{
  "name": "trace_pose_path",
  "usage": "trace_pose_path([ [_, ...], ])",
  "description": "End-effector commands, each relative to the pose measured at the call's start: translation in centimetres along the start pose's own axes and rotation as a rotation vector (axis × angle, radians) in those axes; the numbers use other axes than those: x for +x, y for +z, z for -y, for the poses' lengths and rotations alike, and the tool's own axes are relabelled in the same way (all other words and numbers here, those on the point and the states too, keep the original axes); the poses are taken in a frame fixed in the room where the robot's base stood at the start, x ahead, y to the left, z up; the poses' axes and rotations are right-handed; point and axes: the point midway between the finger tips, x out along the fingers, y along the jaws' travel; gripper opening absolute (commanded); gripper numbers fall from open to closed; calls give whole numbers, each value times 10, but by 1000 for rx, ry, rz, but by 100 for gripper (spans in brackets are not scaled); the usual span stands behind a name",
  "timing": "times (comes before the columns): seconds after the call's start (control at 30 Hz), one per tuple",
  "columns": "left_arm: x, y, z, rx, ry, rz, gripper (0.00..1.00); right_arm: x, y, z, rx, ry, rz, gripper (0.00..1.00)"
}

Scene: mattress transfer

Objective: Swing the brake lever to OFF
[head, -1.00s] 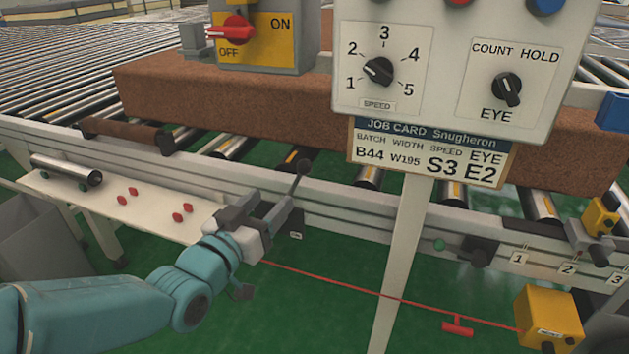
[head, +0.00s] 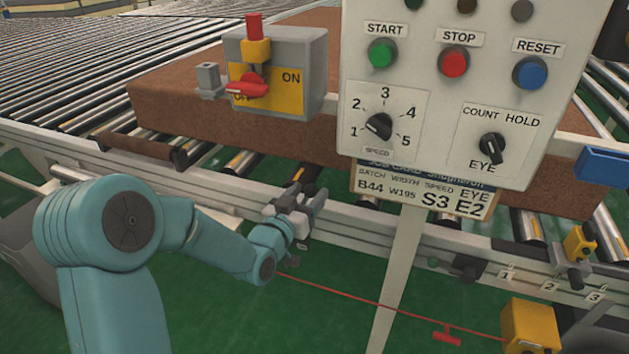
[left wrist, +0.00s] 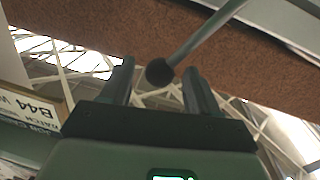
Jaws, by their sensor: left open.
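The brake lever shows in the left wrist view as a thin grey rod (left wrist: 205,32) ending in a dark ball knob (left wrist: 159,73). The knob is between the fingertips of my left gripper (left wrist: 158,66), with a gap visible beside the fingers. In the head view my left gripper (head: 303,196) is open at the conveyor's near rail and hides most of the lever. No OFF marking for the lever is readable. My right gripper is not in view.
A control panel (head: 452,90) on a pale post (head: 402,270) stands just right of my gripper. A red rotary switch (head: 246,88) is on a grey box (head: 313,75) behind. A brown slab (head: 165,95) lies on the rollers. A red cord (head: 350,296) runs low in front.

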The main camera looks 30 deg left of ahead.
Motion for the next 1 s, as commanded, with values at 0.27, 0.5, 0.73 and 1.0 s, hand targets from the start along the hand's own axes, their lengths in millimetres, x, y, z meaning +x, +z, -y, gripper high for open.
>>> trace_pose_path([
  [0.27,35,0,0,-1,0,0,61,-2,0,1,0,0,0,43],
  [0.5,38,0,0,-1,0,1,61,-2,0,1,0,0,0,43],
  [0.73,38,0,0,-1,0,1,15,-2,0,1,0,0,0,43],
  [1.0,38,0,0,-4,0,0,0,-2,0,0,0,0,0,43],
])
